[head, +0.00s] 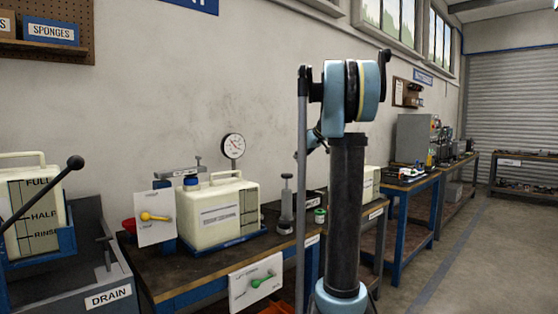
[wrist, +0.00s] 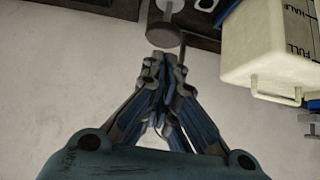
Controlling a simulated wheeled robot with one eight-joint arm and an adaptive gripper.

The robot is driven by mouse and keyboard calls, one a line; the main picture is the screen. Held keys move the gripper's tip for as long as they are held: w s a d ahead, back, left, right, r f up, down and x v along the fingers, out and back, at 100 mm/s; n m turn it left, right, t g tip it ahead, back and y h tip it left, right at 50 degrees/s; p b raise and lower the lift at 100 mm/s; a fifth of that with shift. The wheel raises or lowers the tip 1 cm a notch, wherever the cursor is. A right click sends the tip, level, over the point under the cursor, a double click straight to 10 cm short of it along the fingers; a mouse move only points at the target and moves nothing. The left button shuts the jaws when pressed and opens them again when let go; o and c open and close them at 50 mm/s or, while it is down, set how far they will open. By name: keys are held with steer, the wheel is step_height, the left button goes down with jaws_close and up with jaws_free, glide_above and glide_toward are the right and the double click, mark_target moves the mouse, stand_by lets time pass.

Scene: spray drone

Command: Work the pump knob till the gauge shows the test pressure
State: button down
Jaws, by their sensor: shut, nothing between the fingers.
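The pump (head: 286,208) is a grey upright cylinder with a small knob (head: 287,177) on top, right of the cream tank on the bench in the head view. The round white gauge (head: 233,146) stands on a stem behind the tank; its needle is too small to read. In the wrist view my gripper (wrist: 163,62) is shut and empty. Its tips point at a grey round knob (wrist: 163,36), which looks like the pump's, and appear just short of it; contact cannot be told.
The cream tank (head: 215,215) stands on the bench (head: 190,278); a cream tank (wrist: 265,55) also shows upside down in the wrist view. Left are a yellow lever (head: 155,217) and another tank (head: 35,215). A green lever (head: 262,281) hangs at the bench front. Floor is clear at right.

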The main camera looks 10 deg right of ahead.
stand_by(0.5)
step_height(320, 180, up, 6)
steer(key=shift+f, duration=0.2)
glide_above(289, 174)
steer(key=s, duration=0.1)
step_height(289, 174, down, 7)
steer(key=shift+r, duration=0.2)
steer(key=f, duration=0.3)
steer(key=shift+w+a+f, duration=0.1)
steer(key=shift+w+a, duration=0.05)
steer(key=shift+w, duration=0.05)
steer(key=shift+f, duration=0.7)
